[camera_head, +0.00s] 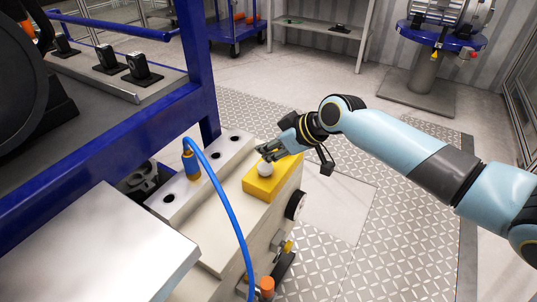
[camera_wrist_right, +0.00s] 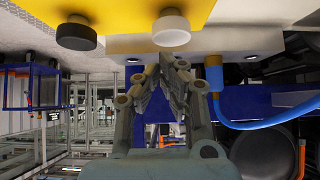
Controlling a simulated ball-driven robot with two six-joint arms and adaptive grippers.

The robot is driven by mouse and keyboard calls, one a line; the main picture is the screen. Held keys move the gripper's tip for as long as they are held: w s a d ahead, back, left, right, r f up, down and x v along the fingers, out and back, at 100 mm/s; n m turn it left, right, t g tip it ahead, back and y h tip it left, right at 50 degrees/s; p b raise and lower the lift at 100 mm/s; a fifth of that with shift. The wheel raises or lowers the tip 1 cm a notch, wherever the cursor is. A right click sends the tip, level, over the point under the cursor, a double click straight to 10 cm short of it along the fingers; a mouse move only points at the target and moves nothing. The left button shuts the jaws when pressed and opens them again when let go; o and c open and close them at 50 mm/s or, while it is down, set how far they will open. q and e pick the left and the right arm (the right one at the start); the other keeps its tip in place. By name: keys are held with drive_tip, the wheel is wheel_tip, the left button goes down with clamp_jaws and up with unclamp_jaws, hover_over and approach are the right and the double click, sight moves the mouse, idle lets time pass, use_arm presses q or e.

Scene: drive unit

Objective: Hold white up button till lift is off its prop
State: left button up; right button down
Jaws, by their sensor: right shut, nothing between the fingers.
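The yellow control box (camera_head: 262,188) sits on the pale machine body. Its round white button (camera_head: 265,169) faces up. In the right wrist view the white button (camera_wrist_right: 171,28) and a black button (camera_wrist_right: 77,32) stand side by side on the yellow box (camera_wrist_right: 120,10). My right gripper (camera_head: 268,153) is shut and empty, its fingertips close by the white button. The wrist view shows the fingertips (camera_wrist_right: 174,60) near the button's edge; I cannot tell whether they touch it. The black button is not clear in the head view. My left gripper is out of view. I cannot make out the prop.
A blue frame (camera_head: 197,70) stands at left, beside a grey deck (camera_head: 160,78) with black fittings. A blue hose (camera_head: 228,195) arches in front of the yellow box. A metal plate (camera_head: 105,245) fills the lower left.

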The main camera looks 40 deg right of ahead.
drive_tip(key=shift+f, duration=0.45)
drive_tip(key=shift+f, duration=0.1)
